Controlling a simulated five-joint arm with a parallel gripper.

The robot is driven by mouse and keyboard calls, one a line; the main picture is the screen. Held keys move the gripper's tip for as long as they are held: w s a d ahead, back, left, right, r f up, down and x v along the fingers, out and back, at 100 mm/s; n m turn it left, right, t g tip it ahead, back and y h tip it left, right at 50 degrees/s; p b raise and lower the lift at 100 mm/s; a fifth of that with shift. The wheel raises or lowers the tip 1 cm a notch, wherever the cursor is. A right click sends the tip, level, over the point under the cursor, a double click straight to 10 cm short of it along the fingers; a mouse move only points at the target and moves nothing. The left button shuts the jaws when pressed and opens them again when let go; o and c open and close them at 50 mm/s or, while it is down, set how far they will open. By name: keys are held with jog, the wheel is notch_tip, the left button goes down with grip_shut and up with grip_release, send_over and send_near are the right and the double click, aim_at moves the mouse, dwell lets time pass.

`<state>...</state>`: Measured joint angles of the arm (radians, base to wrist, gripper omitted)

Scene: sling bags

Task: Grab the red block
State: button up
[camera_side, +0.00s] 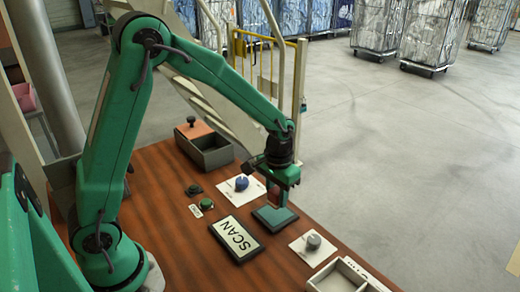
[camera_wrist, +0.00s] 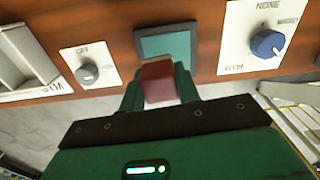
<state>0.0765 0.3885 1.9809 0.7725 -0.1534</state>
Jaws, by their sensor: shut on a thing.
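The red block (camera_wrist: 158,82) is between the two green fingers of my gripper (camera_wrist: 160,85) in the wrist view. My gripper is shut on it. In the side view the red block (camera_side: 273,196) shows small and dark under my gripper (camera_side: 275,190), partly covered by the fingers. It is over a teal square pad (camera_side: 275,218) near the table's right edge. I cannot tell whether the block touches the pad. The pad also shows behind the block in the wrist view (camera_wrist: 166,42).
On the wooden table, a SCAN panel (camera_side: 237,238), a blue knob (camera_side: 241,183) and a grey knob (camera_side: 313,242) surround the pad. A lidded dark box (camera_side: 205,148) stands at the back. A grey open bin (camera_side: 342,277) sits at the front right.

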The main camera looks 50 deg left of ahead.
jog(key=s+d+r, duration=0.5)
jog(key=d+r, duration=0.1)
jog(key=d, duration=0.2)
jog(key=shift+s+d, duration=0.25)
jog(key=shift+s, duration=0.15)
jog(key=shift+r, duration=0.1)
